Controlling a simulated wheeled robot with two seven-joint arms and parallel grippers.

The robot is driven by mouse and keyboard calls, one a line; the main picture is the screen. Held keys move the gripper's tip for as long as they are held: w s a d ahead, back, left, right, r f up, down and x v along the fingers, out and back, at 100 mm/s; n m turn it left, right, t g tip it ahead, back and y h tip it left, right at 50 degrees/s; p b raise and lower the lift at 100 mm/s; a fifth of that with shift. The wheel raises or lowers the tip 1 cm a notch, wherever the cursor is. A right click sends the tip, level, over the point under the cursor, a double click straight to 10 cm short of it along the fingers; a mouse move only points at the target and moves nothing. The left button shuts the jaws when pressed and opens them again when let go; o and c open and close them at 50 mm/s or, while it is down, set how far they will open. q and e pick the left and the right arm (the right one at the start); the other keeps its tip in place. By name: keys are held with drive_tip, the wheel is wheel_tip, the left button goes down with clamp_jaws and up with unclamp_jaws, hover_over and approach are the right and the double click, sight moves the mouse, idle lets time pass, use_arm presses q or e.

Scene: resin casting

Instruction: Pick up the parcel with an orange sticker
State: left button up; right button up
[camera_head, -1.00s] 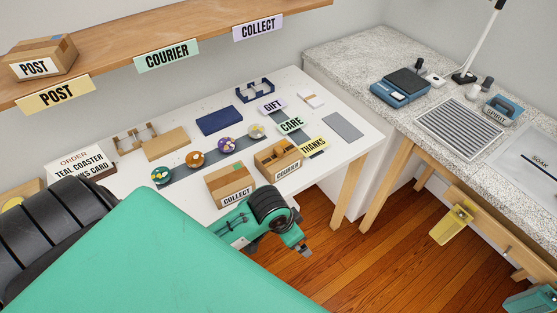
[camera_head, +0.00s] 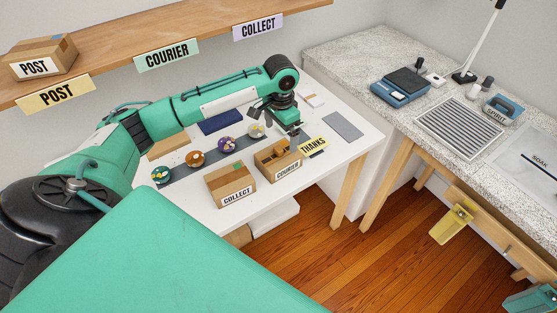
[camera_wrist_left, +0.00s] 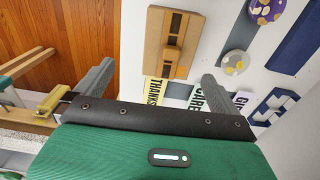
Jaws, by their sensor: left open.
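A cardboard parcel (camera_head: 45,60) labelled POST, with a blue patch on top, sits on the wall shelf at the upper left. A closed brown box (camera_head: 228,183) marked COLLECT stands on the white table. My left gripper (camera_head: 288,130) is open and empty, pointing down over the table just behind the COURIER box. In the wrist view its fingers (camera_wrist_left: 157,75) are spread apart. My right gripper is not in view.
A speckled counter (camera_head: 345,50) holds a blue scale (camera_head: 400,88) and a grille (camera_head: 458,128). My left arm hides part of the table.

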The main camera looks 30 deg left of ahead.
sight(279, 148)
use_arm(q)
drive_tip(key=shift+n, duration=0.3)
drive_tip(key=f, duration=0.2)
drive_tip(key=a+f+p, duration=0.1)
drive_tip(key=f, duration=0.4)
drive_tip(key=shift+w+a, duration=0.35)
drive_tip(key=shift+w+f+p, duration=0.15)
drive_tip(key=shift+f+p, duration=0.4)
drive_tip(key=shift+f, duration=0.8)
drive_tip(key=shift+w+f+p, duration=0.15)
drive_tip(key=shift+f+p, duration=0.35)
drive_tip(key=shift+f, duration=0.85)
drive_tip(key=c, duration=0.9)
